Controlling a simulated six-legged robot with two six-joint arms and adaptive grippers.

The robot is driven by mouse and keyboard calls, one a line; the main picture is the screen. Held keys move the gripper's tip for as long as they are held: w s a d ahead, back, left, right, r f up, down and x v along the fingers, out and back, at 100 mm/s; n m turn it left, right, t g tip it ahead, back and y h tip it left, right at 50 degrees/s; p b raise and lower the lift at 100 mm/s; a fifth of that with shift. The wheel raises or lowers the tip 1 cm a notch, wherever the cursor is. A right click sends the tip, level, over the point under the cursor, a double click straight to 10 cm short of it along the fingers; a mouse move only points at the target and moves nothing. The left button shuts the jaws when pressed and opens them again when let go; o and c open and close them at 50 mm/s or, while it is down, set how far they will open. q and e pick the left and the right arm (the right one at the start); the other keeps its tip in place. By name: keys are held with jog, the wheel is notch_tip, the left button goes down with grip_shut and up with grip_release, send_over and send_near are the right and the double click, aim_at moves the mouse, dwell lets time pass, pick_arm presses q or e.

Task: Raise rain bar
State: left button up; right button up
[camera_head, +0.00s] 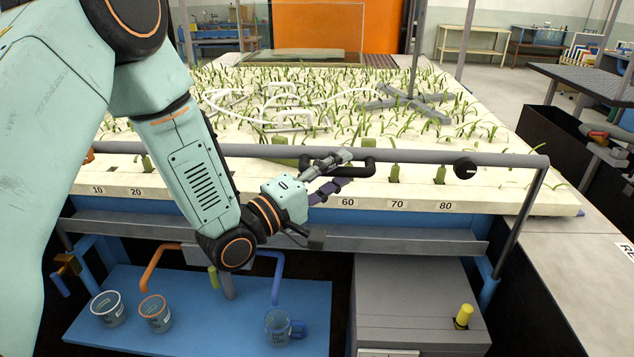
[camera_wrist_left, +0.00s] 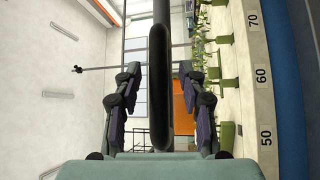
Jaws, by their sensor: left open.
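The rain bar (camera_head: 425,159) is a grey horizontal tube across the front of the plant bed, with a black handle (camera_head: 368,167) near its middle and a black knob (camera_head: 465,168) to the right. My left gripper (camera_head: 338,172) is at the handle, its fingers open and overlapping it in the head view. In the left wrist view, the handle (camera_wrist_left: 158,90) runs upright between the two open finger sets (camera_wrist_left: 160,88), with a gap on each side. I cannot tell how deep it sits between them. My right gripper is in neither view.
The cream bed (camera_head: 300,100) holds many green plants and white hoses. Number labels (camera_head: 397,205) run along its front edge. Below, a blue shelf (camera_head: 230,335) carries cups; a grey cabinet (camera_head: 410,300) stands to its right. A grey post (camera_head: 417,50) rises above the bed.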

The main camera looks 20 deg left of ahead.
pick_arm(q)
jog(key=v, duration=1.1)
jog(key=shift+s, duration=0.3)
jog(key=shift+a, duration=0.15)
dwell(0.4)
